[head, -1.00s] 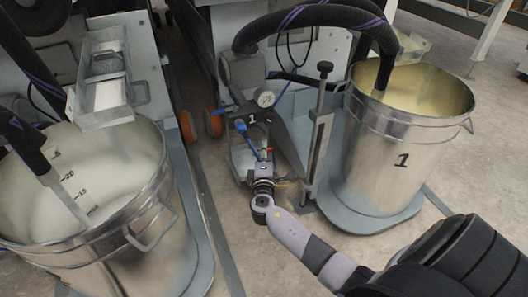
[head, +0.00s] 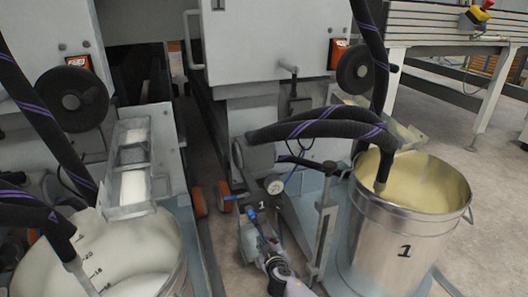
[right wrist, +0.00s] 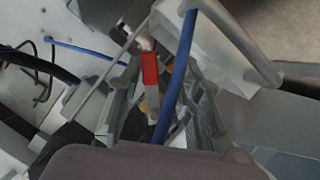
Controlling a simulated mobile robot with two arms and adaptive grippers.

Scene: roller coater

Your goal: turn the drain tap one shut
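The drain tap's red lever (right wrist: 150,71) shows in the right wrist view, with a bare metal end below the red part. A blue hose (right wrist: 178,75) runs just to its right. My right gripper (right wrist: 155,110) looks open, with grey finger parts on both sides of the lever. I cannot tell whether a finger touches it. In the head view my right gripper (head: 255,236) reaches in low beside the pump marked 1, and it hides most of the tap. My left gripper is not in view.
A grey upright post (head: 325,225), a pressure gauge (head: 275,187) and a thick black hose (head: 315,130) crowd the tap. Open floor (head: 465,150) lies at the right.

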